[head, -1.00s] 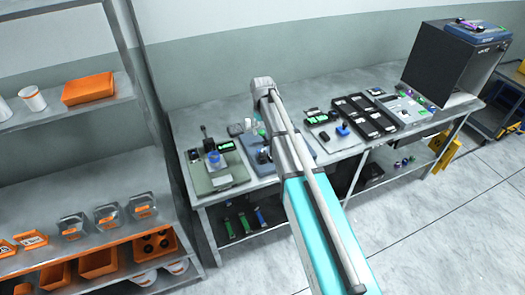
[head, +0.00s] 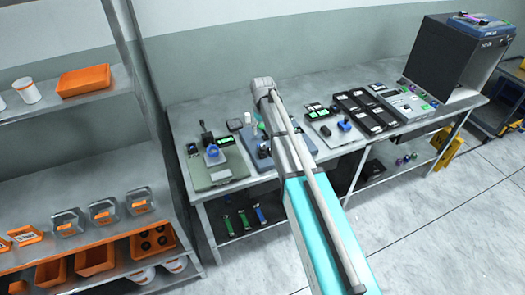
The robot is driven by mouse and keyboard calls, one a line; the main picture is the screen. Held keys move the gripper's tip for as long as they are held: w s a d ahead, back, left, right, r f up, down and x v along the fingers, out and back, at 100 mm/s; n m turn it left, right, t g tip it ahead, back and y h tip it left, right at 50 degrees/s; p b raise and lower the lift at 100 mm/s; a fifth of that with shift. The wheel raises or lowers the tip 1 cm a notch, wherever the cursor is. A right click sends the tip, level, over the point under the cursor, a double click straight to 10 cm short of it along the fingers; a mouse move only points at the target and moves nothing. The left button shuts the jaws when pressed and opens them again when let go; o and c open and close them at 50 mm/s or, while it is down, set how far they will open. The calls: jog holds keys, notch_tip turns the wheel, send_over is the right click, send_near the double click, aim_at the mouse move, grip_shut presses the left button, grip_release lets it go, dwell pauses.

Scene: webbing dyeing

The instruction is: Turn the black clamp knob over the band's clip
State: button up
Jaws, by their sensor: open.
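My arm reaches up over the workbench from the lower middle of the head view. Its gripper is hidden behind or below my own arm links. A grey-green device (head: 225,176) stands on the bench left of the arm, with a black upright handle (head: 207,137) and a blue round part (head: 212,151). A blue-grey device (head: 300,152) lies partly behind my arm, with a dark knob-like part (head: 263,150) beside the arm. I cannot tell which part is the black clamp knob. The band and its clip are too small or hidden to make out.
A metal shelf (head: 75,160) with orange bins stands close on the left. The floor in front is clear.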

aim_at(262, 147)
jog(key=shift+f+b, duration=4.85)
jog(key=shift+f, duration=0.3)
grip_shut()
